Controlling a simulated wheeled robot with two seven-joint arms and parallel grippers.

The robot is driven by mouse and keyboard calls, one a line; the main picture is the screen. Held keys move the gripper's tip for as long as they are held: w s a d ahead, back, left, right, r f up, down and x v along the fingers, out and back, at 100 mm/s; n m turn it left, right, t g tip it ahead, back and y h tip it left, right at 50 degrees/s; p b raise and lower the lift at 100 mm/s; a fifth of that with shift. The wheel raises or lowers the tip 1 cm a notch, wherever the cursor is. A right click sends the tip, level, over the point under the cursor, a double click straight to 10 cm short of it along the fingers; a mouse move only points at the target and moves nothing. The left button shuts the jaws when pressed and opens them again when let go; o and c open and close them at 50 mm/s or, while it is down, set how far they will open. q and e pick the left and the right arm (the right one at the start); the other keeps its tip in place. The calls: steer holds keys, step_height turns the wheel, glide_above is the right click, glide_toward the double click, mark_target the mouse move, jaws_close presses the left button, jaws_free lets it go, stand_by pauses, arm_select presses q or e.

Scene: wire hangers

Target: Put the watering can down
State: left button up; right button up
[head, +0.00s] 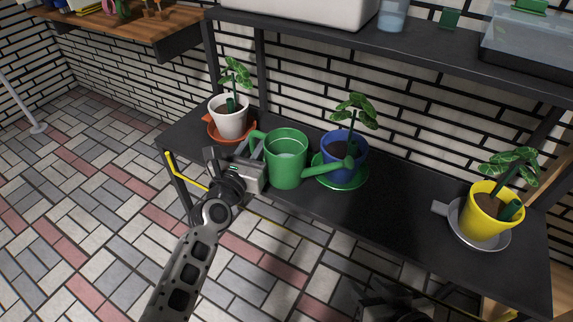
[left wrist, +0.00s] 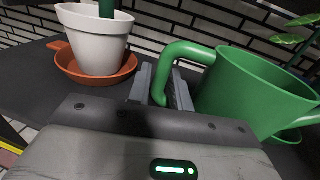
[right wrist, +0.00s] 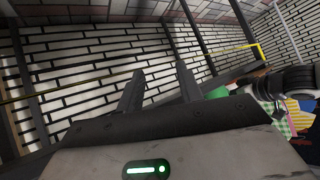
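The green watering can (head: 286,160) is upright at the black shelf (head: 385,222), between the white and blue pots. Its spout (head: 325,170) points right, in front of the blue pot. I cannot tell whether its base touches the shelf. My left gripper (head: 256,172) is at the can's left side. In the left wrist view, the can's handle (left wrist: 188,52) passes down between the fingers of my left gripper (left wrist: 162,88), which are closed around it. My right gripper (right wrist: 158,85) is open and empty; in the head view it is dark and low, below the shelf's front edge.
A white pot (head: 230,118) stands on an orange saucer at left. A blue pot (head: 345,150) stands on a green saucer (head: 342,182) close behind the spout. A yellow pot (head: 484,212) stands on a grey saucer (head: 454,218) at right. The shelf between blue and yellow is clear.

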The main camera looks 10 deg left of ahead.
arm_select(q)
jaws_close()
steer(key=shift+r, duration=0.15)
